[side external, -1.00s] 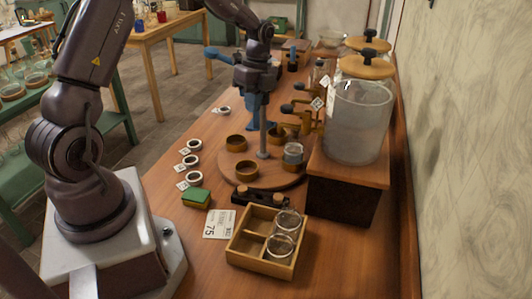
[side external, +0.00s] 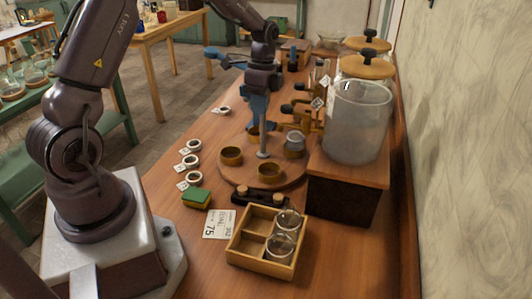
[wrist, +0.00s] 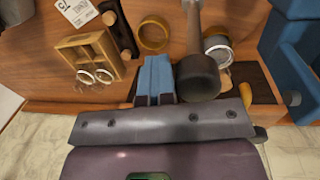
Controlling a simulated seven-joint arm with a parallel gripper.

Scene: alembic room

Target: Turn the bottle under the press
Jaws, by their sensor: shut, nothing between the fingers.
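The round wooden turntable (side external: 285,178) carries several brass cups, including a front cup (side external: 269,172) and a left cup (side external: 231,156). A small clear bottle (side external: 295,141) stands in the right-hand cup; it also shows in the wrist view (wrist: 217,48). A grey post (side external: 264,140) rises from the turntable's middle. A blue press part (side external: 220,57) shows behind my arm, and blue parts (wrist: 297,60) stand at the right in the wrist view; much of the press is hidden. My gripper (side external: 257,122) is shut and empty, low beside the post. Its blue fingers (wrist: 158,75) show in the wrist view.
A divided wooden crate (side external: 240,246) with two glass bottles stands in front. A large glass jar (side external: 357,125) on a wooden box bounds the right; brass taps stand behind.

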